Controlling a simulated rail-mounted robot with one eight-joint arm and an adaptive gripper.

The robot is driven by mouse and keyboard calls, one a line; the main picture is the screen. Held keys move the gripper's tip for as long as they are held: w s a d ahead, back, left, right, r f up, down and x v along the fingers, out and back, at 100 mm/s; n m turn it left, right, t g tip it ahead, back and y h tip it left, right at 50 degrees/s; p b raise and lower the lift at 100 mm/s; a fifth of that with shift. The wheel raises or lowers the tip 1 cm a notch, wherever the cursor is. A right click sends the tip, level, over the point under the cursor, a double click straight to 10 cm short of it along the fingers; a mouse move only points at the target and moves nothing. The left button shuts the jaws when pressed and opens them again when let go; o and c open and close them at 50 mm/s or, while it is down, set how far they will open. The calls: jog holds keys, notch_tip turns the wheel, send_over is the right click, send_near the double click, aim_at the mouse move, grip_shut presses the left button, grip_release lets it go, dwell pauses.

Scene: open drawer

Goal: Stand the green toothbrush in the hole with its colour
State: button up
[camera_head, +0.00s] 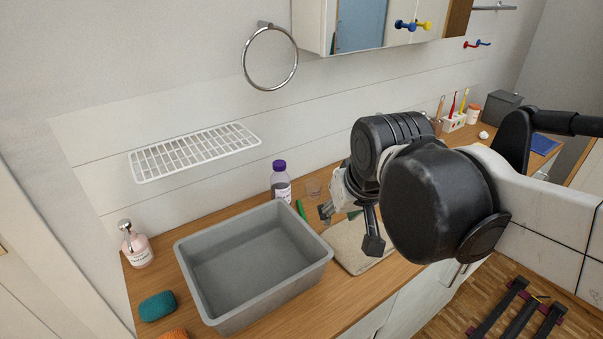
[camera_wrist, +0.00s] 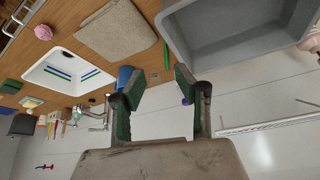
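The green toothbrush (camera_head: 300,208) lies on the wooden counter between the grey basin and the folded cloth. Its green handle also shows in the wrist view (camera_wrist: 166,55), just beyond the fingertips. My gripper (camera_head: 328,212) is above the counter near it; in the wrist view the fingers (camera_wrist: 157,77) stand apart with nothing between them. The toothbrush holder (camera_head: 454,122) is a white block at the back right, with a red and a yellow toothbrush standing in it. It is small in the wrist view (camera_wrist: 57,117). Its hole colours cannot be made out.
The grey basin (camera_head: 190,263) stands left of my gripper. A beige cloth (camera_head: 348,262) lies to the right. A white sink (camera_wrist: 45,79) lies beyond the cloth. A wire shelf (camera_head: 195,150) is on the wall.

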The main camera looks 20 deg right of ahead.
jog(key=shift+o, duration=0.4)
jog(key=shift+t, duration=0.9)
jog(key=s, duration=0.2)
jog(key=s+f, duration=0.1)
jog(key=s, duration=0.1)
jog(key=shift+s, duration=0.4)
